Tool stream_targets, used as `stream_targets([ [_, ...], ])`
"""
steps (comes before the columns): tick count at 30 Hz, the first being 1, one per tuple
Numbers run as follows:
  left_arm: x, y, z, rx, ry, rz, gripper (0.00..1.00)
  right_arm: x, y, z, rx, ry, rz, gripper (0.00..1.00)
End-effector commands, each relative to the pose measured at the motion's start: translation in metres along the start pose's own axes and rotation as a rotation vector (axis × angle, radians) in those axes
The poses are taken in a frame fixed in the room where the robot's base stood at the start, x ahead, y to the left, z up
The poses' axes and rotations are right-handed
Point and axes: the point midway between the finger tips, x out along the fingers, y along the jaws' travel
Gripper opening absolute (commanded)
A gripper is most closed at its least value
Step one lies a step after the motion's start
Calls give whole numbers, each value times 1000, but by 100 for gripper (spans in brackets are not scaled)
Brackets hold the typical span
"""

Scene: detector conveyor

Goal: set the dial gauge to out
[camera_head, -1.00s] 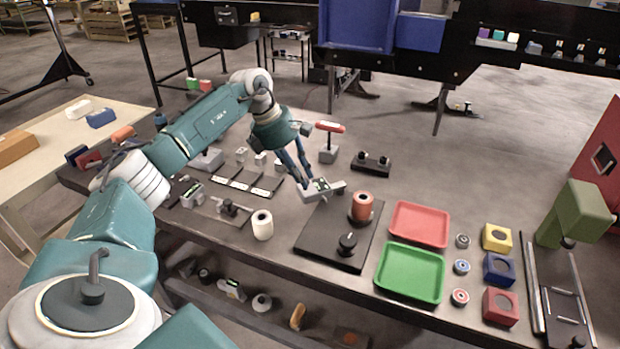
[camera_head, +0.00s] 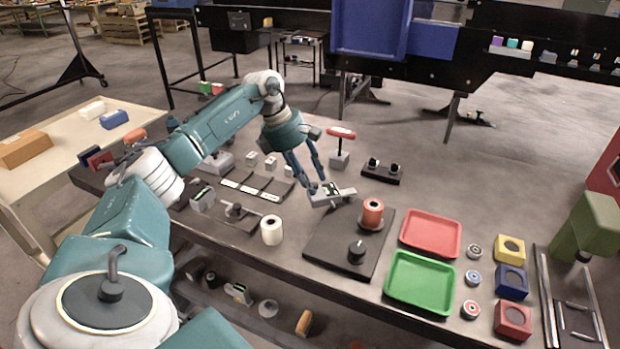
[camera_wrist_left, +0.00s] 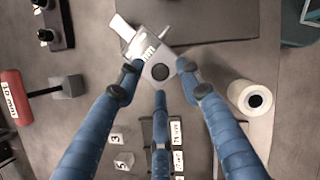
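The piece I take as the dial gauge (camera_head: 331,195) is a small grey block with a lit display and a pale tongue out to one side. In the left wrist view the gauge (camera_wrist_left: 160,73) shows a dark round spot and "mm" on its display. My left gripper (camera_head: 324,184) has its three blue fingers close around it, tips at its edges; it appears shut on the gauge (camera_wrist_left: 128,30). My right gripper is not in view.
A white roll (camera_head: 271,230) is to the left, a red-topped gauge (camera_head: 341,145) behind. Red (camera_head: 431,233) and green (camera_head: 419,284) trays lie to the right. Labelled dark strips (camera_head: 252,187) lie left.

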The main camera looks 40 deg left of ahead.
Motion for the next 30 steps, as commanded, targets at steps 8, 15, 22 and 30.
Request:
stream_targets([
  [8,-17,1,1,0,-4,3,37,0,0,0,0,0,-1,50],
  [15,-68,1,0,0,-4,5,37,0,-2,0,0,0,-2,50],
  [22,-107,1,0,-1,-3,2,37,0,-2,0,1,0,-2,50],
  [30,-120,0,-1,-1,0,-1,37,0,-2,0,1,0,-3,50],
])
